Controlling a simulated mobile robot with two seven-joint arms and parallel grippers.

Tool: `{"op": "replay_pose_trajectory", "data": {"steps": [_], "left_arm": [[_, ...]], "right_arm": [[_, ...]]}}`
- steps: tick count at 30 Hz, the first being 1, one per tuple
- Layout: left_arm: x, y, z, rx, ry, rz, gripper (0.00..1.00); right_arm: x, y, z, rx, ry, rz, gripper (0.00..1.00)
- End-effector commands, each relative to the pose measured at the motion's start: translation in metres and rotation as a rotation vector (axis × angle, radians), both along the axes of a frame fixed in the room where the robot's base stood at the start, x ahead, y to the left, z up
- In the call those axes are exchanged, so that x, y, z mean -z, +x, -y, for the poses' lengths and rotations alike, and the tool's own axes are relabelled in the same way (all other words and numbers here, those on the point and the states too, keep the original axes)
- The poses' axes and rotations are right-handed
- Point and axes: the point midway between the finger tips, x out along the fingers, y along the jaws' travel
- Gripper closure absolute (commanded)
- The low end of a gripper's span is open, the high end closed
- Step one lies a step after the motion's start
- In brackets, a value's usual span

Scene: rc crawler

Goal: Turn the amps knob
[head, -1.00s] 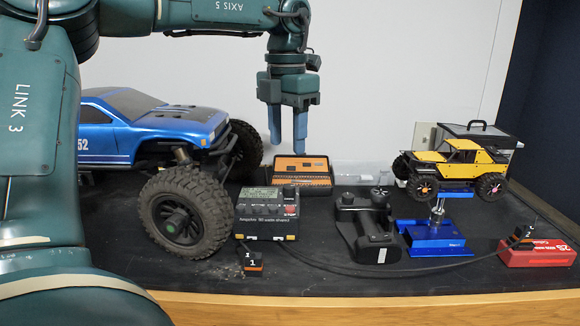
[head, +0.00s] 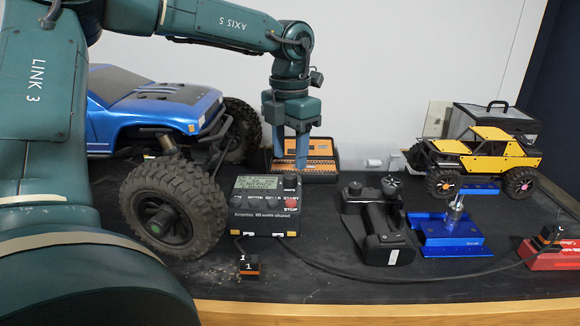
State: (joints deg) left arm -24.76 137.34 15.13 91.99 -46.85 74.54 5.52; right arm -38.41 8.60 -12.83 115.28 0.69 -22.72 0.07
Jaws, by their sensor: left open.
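The charger (head: 262,222) is a black box with a small grey screen, a row of small buttons and a red STOP button. It stands on the dark bench top right of the big truck's front wheel. A dark round knob (head: 290,181) shows at its upper right corner; I take it for the amps knob, but its label is too small to read. My left gripper (head: 290,165) points down with blue fingers, open and empty. Its fingertips appear just above and behind the knob, apart from it. My right gripper is not in view.
A blue truck (head: 160,105) fills the left. An orange-and-black case (head: 322,160) stands behind the charger. A black transmitter (head: 378,228), a blue stand (head: 447,235), a yellow crawler (head: 480,157) and a red battery (head: 545,256) lie to the right. A cable runs along the front.

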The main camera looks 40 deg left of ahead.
Motion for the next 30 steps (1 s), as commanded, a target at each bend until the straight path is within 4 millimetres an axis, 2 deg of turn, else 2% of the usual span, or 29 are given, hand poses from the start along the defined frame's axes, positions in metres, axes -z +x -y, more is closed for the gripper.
{"op": "replay_pose_trajectory", "data": {"steps": [3,9,20,30], "left_arm": [[0.02,-0.001,0.0,0.001,-0.002,-0.002,0.53],[0.04,0.0,0.0,-0.001,-0.001,0.0,0.53],[0.045,0.0,0.0,-0.001,0.0,0.001,0.53],[0.044,0.0,0.0,-0.001,0.0,0.001,0.81]], "right_arm": [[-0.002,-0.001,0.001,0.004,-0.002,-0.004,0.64],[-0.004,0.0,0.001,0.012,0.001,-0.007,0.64],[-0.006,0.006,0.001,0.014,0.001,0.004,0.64],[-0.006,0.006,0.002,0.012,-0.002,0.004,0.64]]}}
